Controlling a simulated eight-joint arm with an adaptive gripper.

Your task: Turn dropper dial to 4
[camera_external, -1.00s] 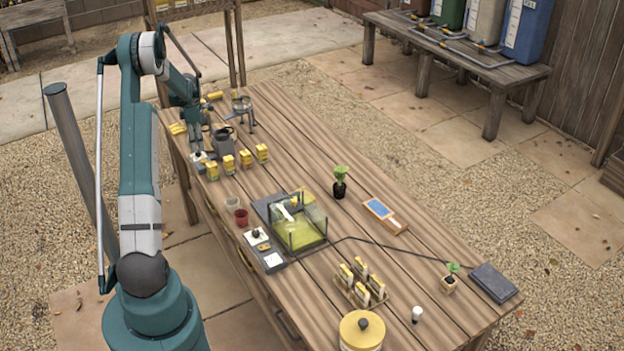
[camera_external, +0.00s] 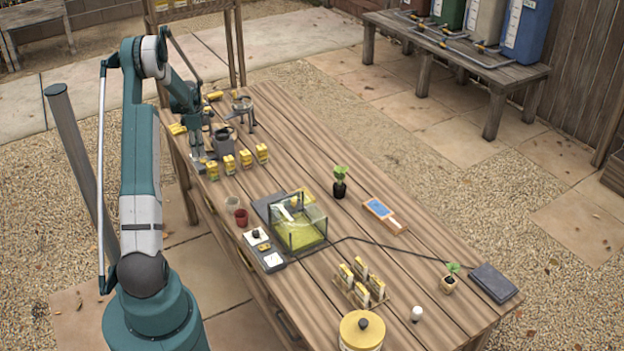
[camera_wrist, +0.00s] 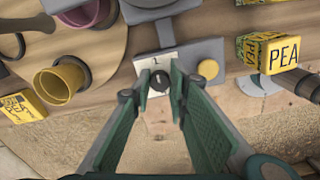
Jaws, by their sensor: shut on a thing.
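A small dark round dial (camera_wrist: 159,82) sits on a white plate (camera_wrist: 145,63) on a grey unit with a round yellow button (camera_wrist: 208,68). A mark that looks like "1" shows on the plate above the dial, with a light pointer line on the dial. The other scale marks are hidden or unreadable. My gripper (camera_wrist: 161,76) is shut on the dial, one finger at each side. In the external view my gripper (camera_external: 197,160) is low at the table's left edge and hides the dial.
Yellow seed boxes (camera_external: 229,164) stand close to the right of my gripper, one labelled PEA (camera_wrist: 278,54). A yellow pot (camera_wrist: 60,83) is at the left in the wrist view. Another unit with a dark knob (camera_external: 256,235) stands nearer the table's front, beside a glass tank (camera_external: 299,236).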

